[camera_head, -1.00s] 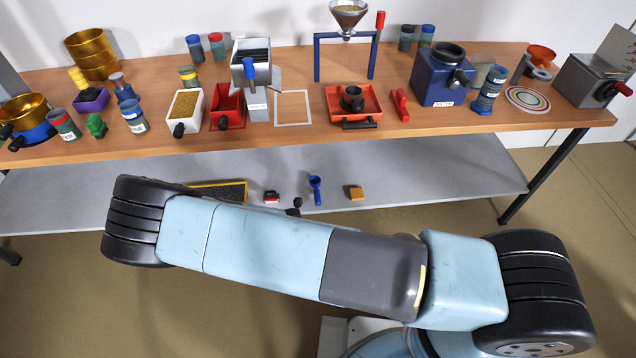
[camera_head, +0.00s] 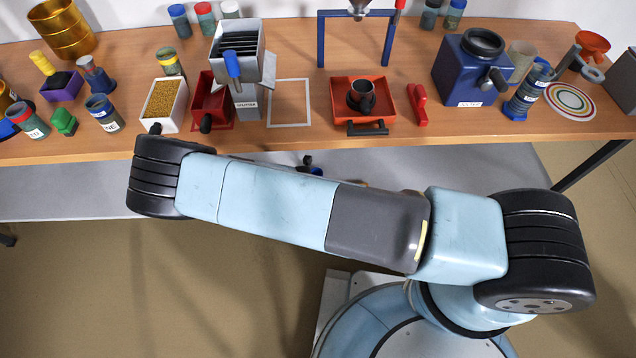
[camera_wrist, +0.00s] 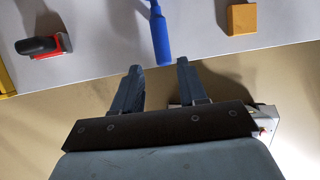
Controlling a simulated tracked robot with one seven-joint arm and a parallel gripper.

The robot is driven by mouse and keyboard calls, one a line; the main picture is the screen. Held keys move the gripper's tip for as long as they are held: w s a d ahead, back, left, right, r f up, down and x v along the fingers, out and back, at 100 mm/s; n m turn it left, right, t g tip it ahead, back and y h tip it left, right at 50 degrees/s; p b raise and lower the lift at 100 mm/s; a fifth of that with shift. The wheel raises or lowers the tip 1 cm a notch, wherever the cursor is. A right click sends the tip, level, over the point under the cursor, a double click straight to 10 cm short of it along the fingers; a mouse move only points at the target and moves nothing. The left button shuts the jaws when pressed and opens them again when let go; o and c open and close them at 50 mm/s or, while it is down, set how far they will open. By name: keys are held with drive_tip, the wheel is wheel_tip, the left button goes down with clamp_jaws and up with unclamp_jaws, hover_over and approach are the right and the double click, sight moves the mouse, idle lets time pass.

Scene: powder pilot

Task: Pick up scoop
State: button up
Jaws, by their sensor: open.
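In the wrist view, a blue handle (camera_wrist: 160,38), which looks like the scoop's, lies on the grey lower shelf (camera_wrist: 100,48). Its head is cut off by the top edge of the picture. My gripper (camera_wrist: 158,67) is open and empty. The handle's near end shows between the two fingertips in the picture, apart from both; I cannot tell the height gap. In the head view my arm covers most of the shelf, and I cannot make out the scoop clearly there.
On the shelf, a red and black item (camera_wrist: 45,46) lies left of the handle and a yellow-brown block (camera_wrist: 241,17) lies right. The wooden tabletop (camera_head: 300,145) above carries a red tray (camera_head: 347,108), a blue box (camera_head: 462,88) and several jars. The shelf's front edge runs near my fingertips.

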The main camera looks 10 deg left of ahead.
drive_tip(key=x, duration=1.2)
drive_tip(key=shift+d+r, duration=0.1)
drive_tip(key=shift+c, duration=0.4)
drive_tip(key=c, duration=0.6)
drive_tip(key=shift+c, duration=0.2)
drive_tip(key=shift+r, duration=0.5)
wheel_tip(320, 180, up, 3)
drive_tip(key=shift+s+f, duration=0.1)
drive_tip(key=shift+f, duration=0.05)
drive_tip(key=s+a+r, duration=0.1)
drive_tip(key=s+r, duration=0.8)
drive_tip(key=s, duration=0.4)
drive_tip(key=shift+s+r, duration=0.2)
drive_tip(key=shift+s, duration=0.2)
